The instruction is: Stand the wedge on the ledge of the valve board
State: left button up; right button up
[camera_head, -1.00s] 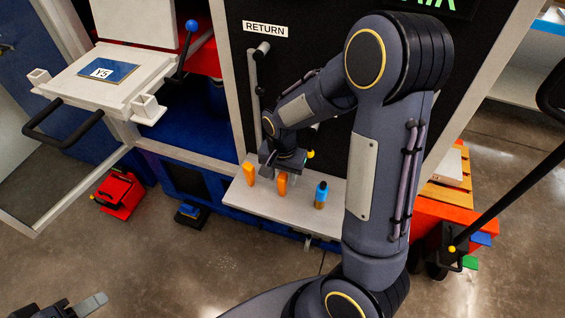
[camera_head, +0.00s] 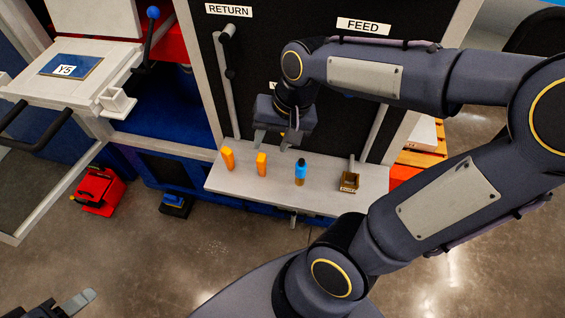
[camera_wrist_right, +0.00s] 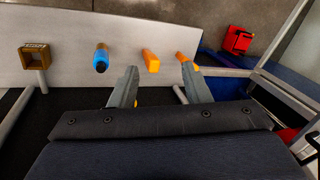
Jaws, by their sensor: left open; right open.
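Two orange upright pieces stand apart on the pale ledge (camera_head: 325,199) of the black valve board (camera_head: 262,60): a left orange piece (camera_head: 228,158) and a right orange piece (camera_head: 261,164). Either could be the wedge; I cannot tell which. My right gripper (camera_head: 272,142) is open and empty, above the ledge against the board. In the right wrist view, the right orange piece (camera_wrist_right: 151,60) shows between the fingers, beyond their tips, and a finger partly hides the left orange piece (camera_wrist_right: 191,66). My left gripper (camera_head: 78,304) is open at the bottom left, far from the ledge.
Pipes run up the board near the RETURN label (camera_head: 228,10) and FEED label (camera_head: 363,26). A red box (camera_head: 98,190) sits on the floor at left.

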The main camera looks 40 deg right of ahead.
jog(key=s+a+r+n+t+y, duration=0.1)
jog(key=s+a+n+t, duration=0.2)
jog(key=s, duration=0.6)
jog(key=shift+a+r+n, duration=0.15)
jog(key=shift+r+n, duration=0.1)
jog(key=shift+n, duration=0.75)
jog(key=shift+s, duration=0.1)
